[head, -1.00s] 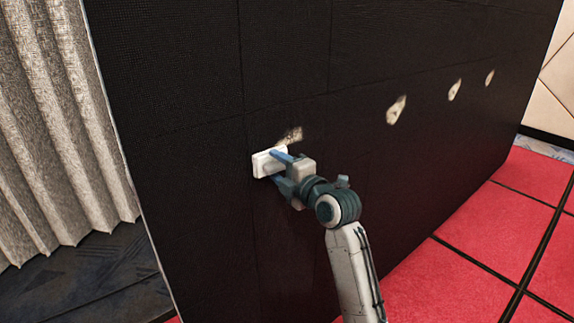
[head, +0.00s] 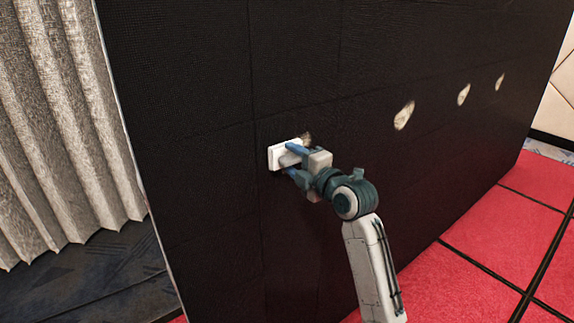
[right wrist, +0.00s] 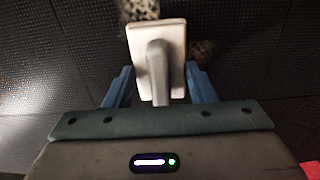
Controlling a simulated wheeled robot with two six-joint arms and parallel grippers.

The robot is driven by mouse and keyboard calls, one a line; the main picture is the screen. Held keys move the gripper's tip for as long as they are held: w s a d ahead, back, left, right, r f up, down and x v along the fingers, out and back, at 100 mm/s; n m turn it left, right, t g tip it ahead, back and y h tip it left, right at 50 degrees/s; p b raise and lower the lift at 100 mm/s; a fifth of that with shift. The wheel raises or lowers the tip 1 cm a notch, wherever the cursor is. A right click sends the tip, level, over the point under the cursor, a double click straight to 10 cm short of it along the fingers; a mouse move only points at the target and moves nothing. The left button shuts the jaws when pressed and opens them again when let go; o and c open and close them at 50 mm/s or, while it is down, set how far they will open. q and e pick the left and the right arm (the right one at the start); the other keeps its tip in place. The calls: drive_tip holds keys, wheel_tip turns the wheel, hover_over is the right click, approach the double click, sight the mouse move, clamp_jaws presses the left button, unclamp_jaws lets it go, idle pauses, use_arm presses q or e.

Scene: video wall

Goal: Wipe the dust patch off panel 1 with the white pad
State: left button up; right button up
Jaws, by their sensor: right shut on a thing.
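The white pad (head: 284,155) is at the dark video wall, at the lower left edge of the nearest dust patch. It also shows in the right wrist view (right wrist: 172,33), with a grey handle toward me. My right gripper (head: 291,160) is shut on the pad; its blue fingers (right wrist: 160,86) lie on either side of the handle. A small pale remnant of the dust patch (head: 306,138) shows just above and right of the pad. In the right wrist view dust shows beyond the pad and to its right (right wrist: 205,48). The pad hides part of the patch. My left gripper is out of view.
The black panel wall (head: 340,200) runs from left front to right back. Several more pale patches, the nearest (head: 404,115), lie along it to the right. A grey curtain (head: 60,120) hangs at left. Red floor tiles (head: 480,270) are clear at right.

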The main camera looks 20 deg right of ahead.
drive_tip(key=shift+w+d, duration=0.2)
drive_tip(key=shift+d, duration=0.55)
drive_tip(key=shift+w+d+b, duration=0.45)
drive_tip(key=shift+d+b, duration=0.15)
drive_tip(key=shift+d, duration=0.6)
drive_tip(key=shift+w+d+b, duration=0.5)
drive_tip(key=shift+d+b, duration=0.05)
drive_tip(key=shift+d, duration=0.7)
drive_tip(key=shift+w+d+b, duration=0.45)
drive_tip(key=shift+d+b, duration=0.15)
drive_tip(key=shift+d, duration=0.6)
drive_tip(key=shift+w, duration=0.1)
drive_tip(key=shift+r, duration=0.1)
